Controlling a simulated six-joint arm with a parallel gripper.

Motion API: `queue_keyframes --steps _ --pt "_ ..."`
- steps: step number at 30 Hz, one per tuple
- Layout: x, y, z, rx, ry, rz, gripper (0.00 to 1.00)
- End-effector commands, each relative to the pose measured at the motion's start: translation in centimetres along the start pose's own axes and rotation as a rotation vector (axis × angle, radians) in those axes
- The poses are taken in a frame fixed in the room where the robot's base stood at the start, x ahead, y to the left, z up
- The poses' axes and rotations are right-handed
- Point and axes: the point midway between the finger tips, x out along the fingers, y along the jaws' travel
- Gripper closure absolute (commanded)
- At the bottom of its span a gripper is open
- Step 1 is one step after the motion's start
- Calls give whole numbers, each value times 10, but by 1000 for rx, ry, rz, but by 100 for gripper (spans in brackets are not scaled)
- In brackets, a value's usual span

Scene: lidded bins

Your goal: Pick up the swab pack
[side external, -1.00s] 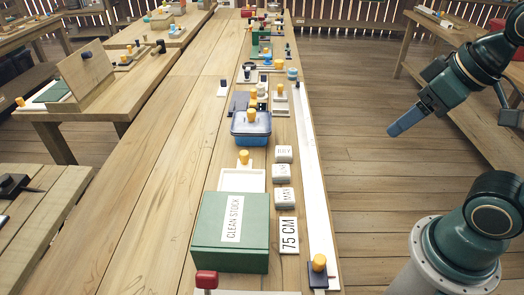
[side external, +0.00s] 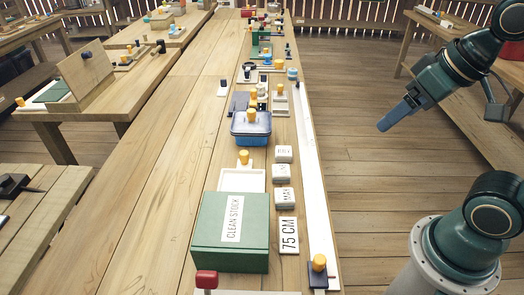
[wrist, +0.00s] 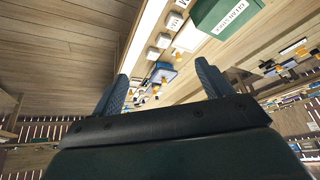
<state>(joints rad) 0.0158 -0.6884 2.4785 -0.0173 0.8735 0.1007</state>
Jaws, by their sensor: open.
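I cannot pick out a swab pack in either view. A green box labelled CLEAN STOCK (side external: 205,240) stands shut at the near end of the long bench, and it also shows at the top of the wrist view (wrist: 222,14). A blue lidded bin (side external: 251,128) with a yellow knob is farther along the bench; what it holds is hidden. My gripper (side external: 384,125) is in the air right of the bench, apart from everything. In the wrist view its two blue fingers (wrist: 161,70) are spread with nothing between them.
A white tray (side external: 227,180) sits behind the green box. Small white labelled blocks (side external: 284,173) and a 75 CM plate (side external: 289,236) stand beside it. A long white rail (side external: 312,170) runs along the bench's right edge. The bench's left side is clear.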

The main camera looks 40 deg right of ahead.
Motion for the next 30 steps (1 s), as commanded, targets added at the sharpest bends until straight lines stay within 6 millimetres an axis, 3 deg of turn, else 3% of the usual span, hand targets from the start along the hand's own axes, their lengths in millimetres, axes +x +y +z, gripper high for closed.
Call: queue_keyframes --steps 14,30 --pt "57 -1 -61 561 -93 -8 22" --pt "158 13 -112 1290 -221 11 22"
